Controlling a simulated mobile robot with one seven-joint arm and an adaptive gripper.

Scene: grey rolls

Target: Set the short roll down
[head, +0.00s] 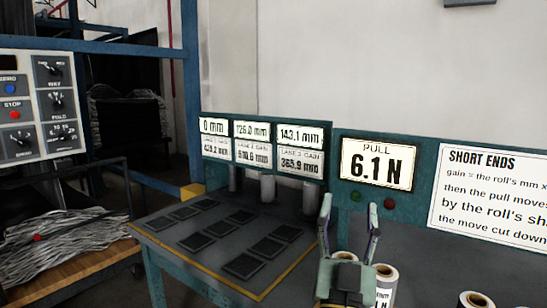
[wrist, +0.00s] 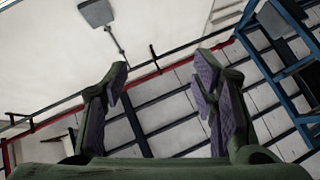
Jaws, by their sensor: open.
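My gripper (head: 350,205) is at the bottom centre of the head view, with its fingers pointing up, apart and empty. In the wrist view my gripper (wrist: 163,78) also shows nothing between its fingers. A small roll with a white label (head: 386,284) stands on the bench just right of my gripper, partly hidden by it. A second roll (head: 476,300) stands further right, mostly cut off by the bottom edge. Several grey rolls, one of them at the middle (head: 268,188), stand upright below the lane display panel. I cannot tell which roll is the short one.
The bench (head: 170,250) carries several dark square pads (head: 243,266) at its left. A pull display (head: 377,163) reads 6.1 N, beside a sign headed "SHORT ENDS" (head: 490,200). A control panel (head: 40,105) and a cart with papers (head: 70,262) are at the far left.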

